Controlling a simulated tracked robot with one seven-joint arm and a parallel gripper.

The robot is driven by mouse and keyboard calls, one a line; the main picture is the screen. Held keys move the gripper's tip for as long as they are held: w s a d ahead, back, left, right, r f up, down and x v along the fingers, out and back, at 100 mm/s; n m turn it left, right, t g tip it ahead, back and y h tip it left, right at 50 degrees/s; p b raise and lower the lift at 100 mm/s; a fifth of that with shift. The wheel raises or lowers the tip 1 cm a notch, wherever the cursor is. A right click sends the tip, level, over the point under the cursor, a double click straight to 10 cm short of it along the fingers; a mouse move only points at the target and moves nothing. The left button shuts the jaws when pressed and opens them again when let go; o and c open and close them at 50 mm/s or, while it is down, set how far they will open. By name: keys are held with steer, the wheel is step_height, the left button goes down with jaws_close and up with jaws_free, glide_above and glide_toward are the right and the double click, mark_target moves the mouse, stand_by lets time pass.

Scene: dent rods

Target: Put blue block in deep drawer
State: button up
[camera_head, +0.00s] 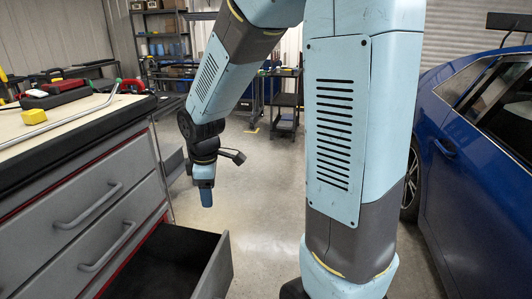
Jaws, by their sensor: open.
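My gripper (206,190) hangs pointing down from my arm, left of the middle, to the right of the cabinet and above and behind the open drawer's front. It is seen from far off and its fingers are small. A darker blue piece shows at its lower end; I cannot tell whether this is a fingertip or the blue block. No other blue block can be made out on the worktop. The deep drawer (215,268) at the bottom of the cabinet is pulled out. Its visible inside is dark and looks empty, but part is cut off by the frame.
The grey cabinet (110,193) has closed drawers above the open one. On its worktop (15,126) lie a yellow block (34,116) and red and black tools (55,95). A blue car (480,150) stands at right. Shelves and a cart are behind; the middle floor is clear.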

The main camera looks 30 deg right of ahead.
steer(key=s+d+r+m+t, duration=0.2)
steer(key=s+d+r+m, duration=0.2)
steer(key=s+r+m, duration=0.3)
steer(key=s+d+r+m+t, duration=0.2)
steer(key=s+d+r+m, duration=0.2)
steer(key=s+r, duration=0.6)
steer(key=m, duration=0.2)
steer(key=shift+d+m, duration=0.35)
steer(key=shift+m, duration=0.05)
steer(key=shift+s, duration=0.1)
steer(key=shift+c, duration=0.4)
